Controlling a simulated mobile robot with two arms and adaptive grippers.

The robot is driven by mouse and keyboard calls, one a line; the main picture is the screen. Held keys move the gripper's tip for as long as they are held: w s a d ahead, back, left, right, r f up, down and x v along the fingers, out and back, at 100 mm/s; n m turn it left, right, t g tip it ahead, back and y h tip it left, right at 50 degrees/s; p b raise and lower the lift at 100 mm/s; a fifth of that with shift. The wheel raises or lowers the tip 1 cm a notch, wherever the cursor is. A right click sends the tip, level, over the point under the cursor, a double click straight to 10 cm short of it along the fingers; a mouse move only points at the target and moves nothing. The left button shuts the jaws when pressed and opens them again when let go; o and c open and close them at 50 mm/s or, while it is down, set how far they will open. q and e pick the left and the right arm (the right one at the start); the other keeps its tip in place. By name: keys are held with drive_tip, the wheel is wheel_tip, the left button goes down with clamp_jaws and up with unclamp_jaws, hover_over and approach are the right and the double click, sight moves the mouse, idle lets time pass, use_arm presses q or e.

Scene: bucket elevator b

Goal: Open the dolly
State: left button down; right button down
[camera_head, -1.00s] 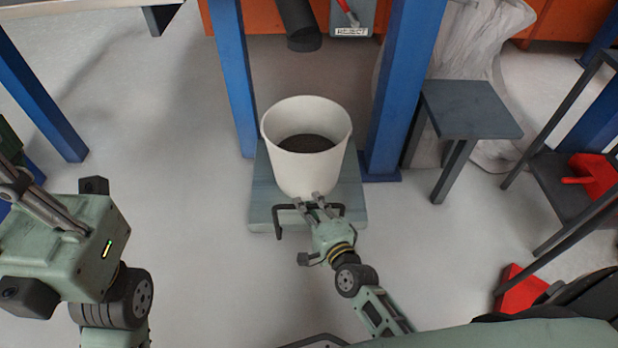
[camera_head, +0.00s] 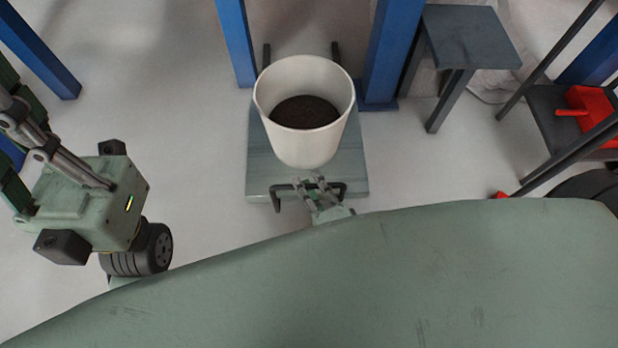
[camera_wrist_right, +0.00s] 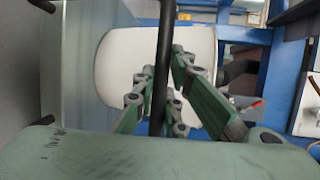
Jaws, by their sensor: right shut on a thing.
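The dolly (camera_head: 348,172) is a flat grey-green platform on the floor with black bar handles at its near and far ends. A white bucket (camera_head: 305,140) with dark material inside stands upright on it. My right gripper (camera_head: 312,184) is shut on the near black handle (camera_head: 285,188). In the right wrist view this handle (camera_wrist_right: 163,60) passes between the fingers, with the bucket (camera_wrist_right: 120,65) behind. My left gripper (camera_head: 50,150) is at the far left, away from the dolly, partly cut off; its fingers are unclear.
Blue posts (camera_head: 236,45) and (camera_head: 385,55) stand behind the dolly on both sides. A dark stool (camera_head: 470,40) is at the right, beside a rack with a red scoop (camera_head: 590,110). Floor left of the dolly is clear. My own green body covers the lower foreground.

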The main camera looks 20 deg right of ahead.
drive_tip(key=shift+f, duration=0.1)
drive_tip(key=c, duration=1.8)
unclamp_jaws()
drive_tip(key=shift+o, duration=0.2)
drive_tip(key=v, duration=1.2)
